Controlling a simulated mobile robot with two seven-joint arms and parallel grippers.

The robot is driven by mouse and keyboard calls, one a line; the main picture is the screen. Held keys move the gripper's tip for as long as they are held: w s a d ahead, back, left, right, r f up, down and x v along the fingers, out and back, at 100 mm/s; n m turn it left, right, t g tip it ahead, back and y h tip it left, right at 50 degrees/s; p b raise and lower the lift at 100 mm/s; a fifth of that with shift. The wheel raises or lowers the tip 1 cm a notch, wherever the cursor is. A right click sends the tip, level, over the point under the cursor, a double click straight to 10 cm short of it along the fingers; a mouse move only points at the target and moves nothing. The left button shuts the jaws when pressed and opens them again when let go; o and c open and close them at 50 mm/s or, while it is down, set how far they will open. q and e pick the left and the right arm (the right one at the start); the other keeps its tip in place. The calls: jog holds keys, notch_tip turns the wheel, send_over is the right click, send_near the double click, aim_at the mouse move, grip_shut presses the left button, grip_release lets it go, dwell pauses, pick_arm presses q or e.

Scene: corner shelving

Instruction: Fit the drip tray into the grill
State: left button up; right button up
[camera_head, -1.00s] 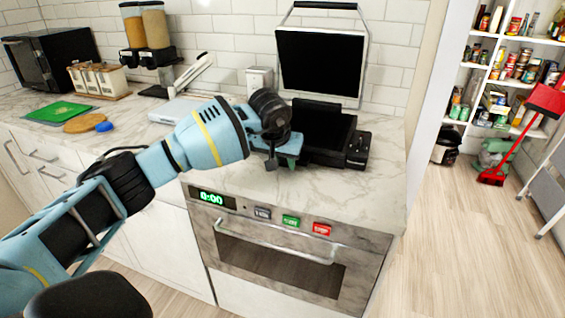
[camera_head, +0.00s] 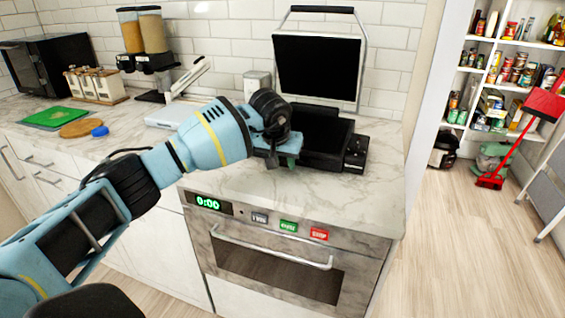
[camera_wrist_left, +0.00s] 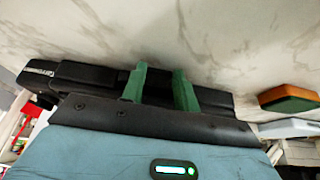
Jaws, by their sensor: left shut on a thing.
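The black grill (camera_head: 330,140) stands on the marble counter with its lid (camera_head: 317,68) raised against the tiled wall. A knob panel is on the right of its base. My left gripper (camera_head: 283,162) is low at the grill's front left side, partly hidden by my wrist. In the left wrist view, its green fingers (camera_wrist_left: 160,88) are shut on a dark piece, which I take to be the drip tray (camera_wrist_left: 212,98). The tray's outline blends into the black grill body, so I cannot tell how far it is inserted. My right gripper is not in view.
An oven (camera_head: 275,265) with a handle is below the counter. A green board (camera_head: 52,117) and cereal dispensers (camera_head: 142,40) are at left. The counter in front of the grill is clear.

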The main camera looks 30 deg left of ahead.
pick_arm(q)
jog(key=shift+w+a, duration=0.2)
jog(key=shift+w, duration=0.5)
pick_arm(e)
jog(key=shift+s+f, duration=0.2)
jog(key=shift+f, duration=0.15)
pick_arm(q)
jog(key=o, duration=1.2)
jog(key=shift+v, duration=3.95)
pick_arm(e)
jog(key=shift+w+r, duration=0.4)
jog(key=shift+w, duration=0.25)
pick_arm(q)
jog(key=shift+f, duration=0.1)
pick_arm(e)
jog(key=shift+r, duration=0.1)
